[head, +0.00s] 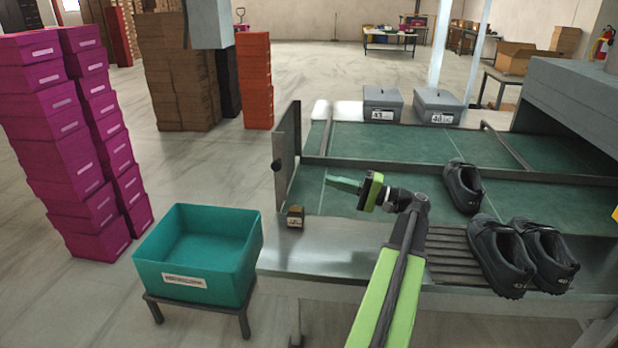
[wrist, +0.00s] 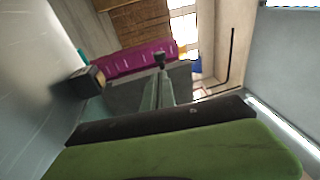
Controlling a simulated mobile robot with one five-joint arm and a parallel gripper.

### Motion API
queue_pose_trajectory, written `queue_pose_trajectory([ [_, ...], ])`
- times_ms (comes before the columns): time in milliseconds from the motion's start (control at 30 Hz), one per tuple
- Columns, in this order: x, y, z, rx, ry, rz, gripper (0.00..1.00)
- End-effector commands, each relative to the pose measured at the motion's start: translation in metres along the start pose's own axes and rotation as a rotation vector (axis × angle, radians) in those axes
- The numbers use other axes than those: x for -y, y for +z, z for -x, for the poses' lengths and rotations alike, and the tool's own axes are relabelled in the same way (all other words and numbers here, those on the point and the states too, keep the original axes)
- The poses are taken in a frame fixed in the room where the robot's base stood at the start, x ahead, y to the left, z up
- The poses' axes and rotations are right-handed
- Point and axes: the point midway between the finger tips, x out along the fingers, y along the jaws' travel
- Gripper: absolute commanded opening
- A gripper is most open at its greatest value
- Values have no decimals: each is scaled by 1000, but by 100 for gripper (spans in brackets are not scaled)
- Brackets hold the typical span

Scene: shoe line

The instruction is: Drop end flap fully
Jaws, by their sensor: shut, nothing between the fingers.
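The end flap (head: 287,150) is a grey panel standing upright at the left end of the green belt in the head view. A dark round knob (head: 277,166) sits on its outer face. My gripper (head: 330,182) is shut and empty. It points left toward the flap from above the belt, with a gap between them. In the wrist view the closed fingers (wrist: 158,92) point at the grey flap (wrist: 182,80), and the dark knob (wrist: 160,58) shows just beyond their tips.
A small brown block (head: 295,216) sits on the metal ledge near the flap. A teal bin (head: 180,282) stands on a low stand to the left. Dark shoes (head: 463,186) are on the right. Magenta boxes (head: 70,150) are stacked at far left.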

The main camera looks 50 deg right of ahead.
Motion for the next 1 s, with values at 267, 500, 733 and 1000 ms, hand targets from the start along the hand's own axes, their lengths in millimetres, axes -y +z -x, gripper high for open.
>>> queue_pose_trajectory([
  [267,1,1,-58,4,2,-1,0],
  [500,1,1,-108,5,2,-1,0],
  [733,0,1,-131,2,2,-1,0],
  [1000,-1,1,-134,2,2,-1,0],
])
